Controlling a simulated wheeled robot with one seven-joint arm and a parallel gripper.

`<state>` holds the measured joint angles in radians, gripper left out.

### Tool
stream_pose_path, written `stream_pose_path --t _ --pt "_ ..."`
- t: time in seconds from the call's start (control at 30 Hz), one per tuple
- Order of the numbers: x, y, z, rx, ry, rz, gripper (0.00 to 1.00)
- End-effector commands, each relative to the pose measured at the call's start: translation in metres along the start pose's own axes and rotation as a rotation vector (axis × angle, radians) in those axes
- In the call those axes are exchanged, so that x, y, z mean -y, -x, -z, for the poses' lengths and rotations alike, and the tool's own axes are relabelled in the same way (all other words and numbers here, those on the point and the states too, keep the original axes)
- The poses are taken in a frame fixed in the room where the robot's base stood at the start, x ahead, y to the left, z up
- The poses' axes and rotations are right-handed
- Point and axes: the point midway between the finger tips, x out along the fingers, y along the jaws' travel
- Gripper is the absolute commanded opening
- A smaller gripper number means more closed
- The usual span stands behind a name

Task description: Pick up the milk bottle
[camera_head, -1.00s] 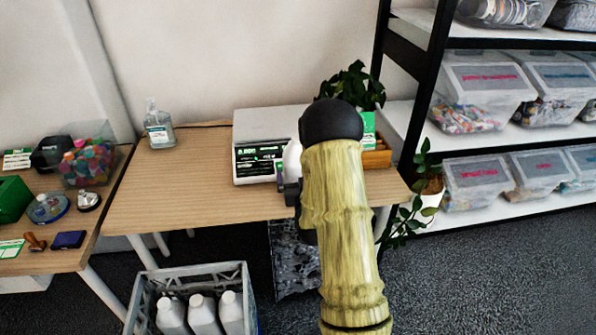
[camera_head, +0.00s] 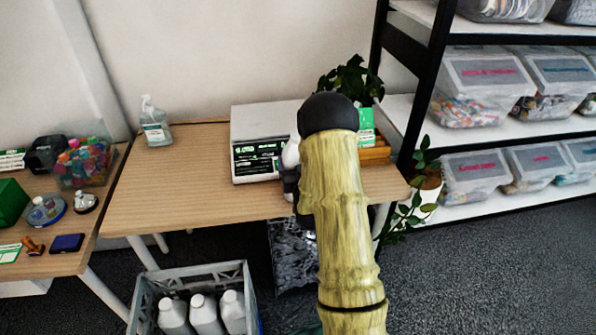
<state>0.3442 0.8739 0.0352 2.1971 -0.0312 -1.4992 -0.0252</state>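A white milk bottle (camera_head: 291,153) shows partly behind my arm, in front of the scale. Most of it is hidden by the arm. My gripper (camera_head: 290,183) is a dark shape at the bottle's lower part, largely covered by my arm. Its fingertips do not show clearly, so I cannot tell whether they are closed on the bottle. Three more white bottles (camera_head: 205,313) stand in a grey crate (camera_head: 247,287) on the floor at the lower left.
The white scale (camera_head: 245,121) stands on the wooden table (camera_head: 190,190) beside a plant (camera_head: 350,80). A clear pump bottle (camera_head: 156,126) stands at the table's back left. The table's left half is otherwise bare. A shelf with bins (camera_head: 478,90) stands at the right.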

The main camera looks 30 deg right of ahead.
Motion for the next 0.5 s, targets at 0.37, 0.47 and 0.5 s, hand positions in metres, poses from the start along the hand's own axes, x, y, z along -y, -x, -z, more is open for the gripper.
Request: stream_pose_path --t 0.37,0.47,0.5 --pt "-0.0001 0.0 0.001 -0.001 0.0 0.0 0.6" --pt "-0.0001 -0.0002 0.0059 -0.003 0.0 0.0 0.6" --pt "0.0 -0.0003 0.0092 -0.003 0.0 0.0 0.6"
